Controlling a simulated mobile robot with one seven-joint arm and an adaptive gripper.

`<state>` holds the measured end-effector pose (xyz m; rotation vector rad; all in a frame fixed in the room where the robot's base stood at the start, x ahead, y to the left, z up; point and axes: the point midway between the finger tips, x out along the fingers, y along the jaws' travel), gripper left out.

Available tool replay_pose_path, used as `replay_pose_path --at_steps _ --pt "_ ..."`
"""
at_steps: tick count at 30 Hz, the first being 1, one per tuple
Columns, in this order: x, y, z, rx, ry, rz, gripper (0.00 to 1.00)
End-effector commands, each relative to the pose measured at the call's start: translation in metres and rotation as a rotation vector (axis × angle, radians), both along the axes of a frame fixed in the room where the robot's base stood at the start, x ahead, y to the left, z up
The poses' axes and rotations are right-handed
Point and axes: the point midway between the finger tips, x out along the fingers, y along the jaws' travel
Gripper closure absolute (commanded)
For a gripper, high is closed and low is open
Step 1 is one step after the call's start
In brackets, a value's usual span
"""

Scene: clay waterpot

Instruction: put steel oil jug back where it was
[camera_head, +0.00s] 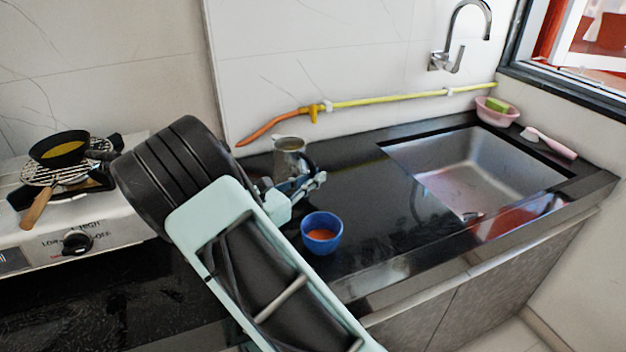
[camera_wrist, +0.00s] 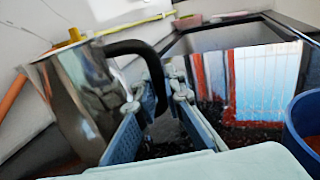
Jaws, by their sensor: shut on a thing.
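The steel oil jug (camera_head: 289,146) is on or just above the dark counter, behind the blue bowl in the head view. In the wrist view the shiny jug (camera_wrist: 82,95) fills the left side, with its black handle running right into my gripper. My gripper (camera_head: 318,180) is shut on the black handle (camera_wrist: 150,62); the fingers (camera_wrist: 165,100) show on both sides of it. The jug looks roughly upright in the head view. Whether its base touches the counter is hidden behind my arm.
A blue bowl (camera_head: 322,232) with orange contents stands near the counter's front, close to my gripper. The sink (camera_head: 470,165) is to the right. A stove (camera_head: 85,235) with a small pan (camera_head: 60,148) is at left. A yellow hose (camera_head: 390,98) runs along the wall.

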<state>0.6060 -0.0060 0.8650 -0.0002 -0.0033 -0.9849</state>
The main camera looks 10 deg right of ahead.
Motion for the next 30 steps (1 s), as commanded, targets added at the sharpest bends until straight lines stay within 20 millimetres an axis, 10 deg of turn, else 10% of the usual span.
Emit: replay_pose_path --at_steps 9,15,30 --pt "0.000 0.000 -0.001 0.000 -0.005 -0.001 1.00" --pt "0.000 0.000 -0.002 0.000 -0.002 0.000 0.73" --pt "-0.016 0.026 0.003 0.000 0.000 0.004 0.73"
